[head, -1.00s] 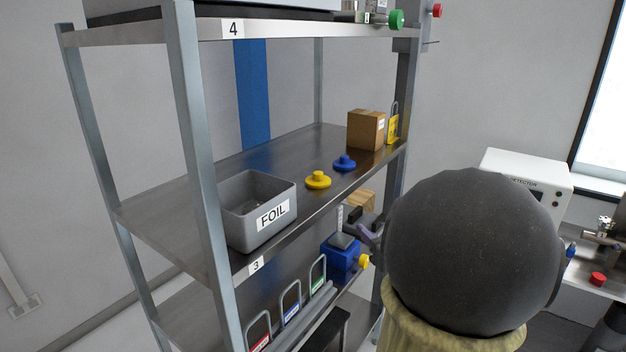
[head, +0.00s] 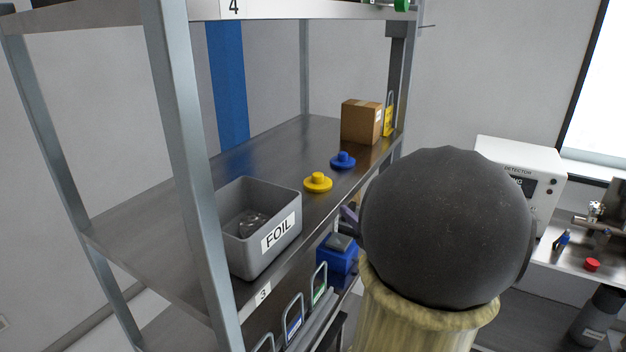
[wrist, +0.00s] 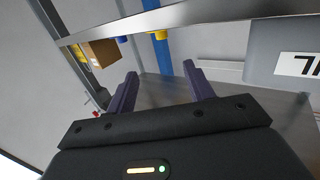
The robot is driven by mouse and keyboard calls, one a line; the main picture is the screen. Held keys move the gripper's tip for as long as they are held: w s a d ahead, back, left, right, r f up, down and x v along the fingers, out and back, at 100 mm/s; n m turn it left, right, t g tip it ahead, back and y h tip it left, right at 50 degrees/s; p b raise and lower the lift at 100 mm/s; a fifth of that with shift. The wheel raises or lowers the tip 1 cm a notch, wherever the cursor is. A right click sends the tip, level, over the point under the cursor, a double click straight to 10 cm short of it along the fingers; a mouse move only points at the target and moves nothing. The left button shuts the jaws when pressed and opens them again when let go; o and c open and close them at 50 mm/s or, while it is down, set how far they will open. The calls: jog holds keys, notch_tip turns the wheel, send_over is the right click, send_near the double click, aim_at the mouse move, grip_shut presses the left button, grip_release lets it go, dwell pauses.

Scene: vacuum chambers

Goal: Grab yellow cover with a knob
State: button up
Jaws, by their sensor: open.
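The yellow cover with a knob (head: 318,182) lies flat, knob up, on shelf 3, between the grey FOIL bin and a blue knobbed cover (head: 343,160). In the wrist view a yellow piece, likely this cover, shows small (wrist: 158,36) beyond the fingertips, with a blue piece to its left. My gripper (wrist: 160,84) is open and empty, its two purple fingers apart. In the head view my arm hides most of it; a purple finger (head: 350,214) shows by the shelf's front edge, apart from the cover.
The FOIL bin (head: 262,258) stands left of the yellow cover. A cardboard box (head: 361,122) and a yellow tag or lock (head: 388,118) stand at the shelf's far right end. Shelf posts and the front edge border the space. Bare shelf lies behind the covers.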

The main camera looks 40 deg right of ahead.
jog(key=p, duration=0.4)
send_near(321, 178)
jog(key=x, duration=0.3)
jog(key=shift+w+d+r, duration=0.1)
jog(key=shift+w+d, duration=0.05)
jog(key=shift+w, duration=0.4)
jog(key=shift+w, duration=0.2)
jog(key=p+x, duration=0.2)
jog(key=x, duration=0.2)
jog(key=shift+w, duration=0.35)
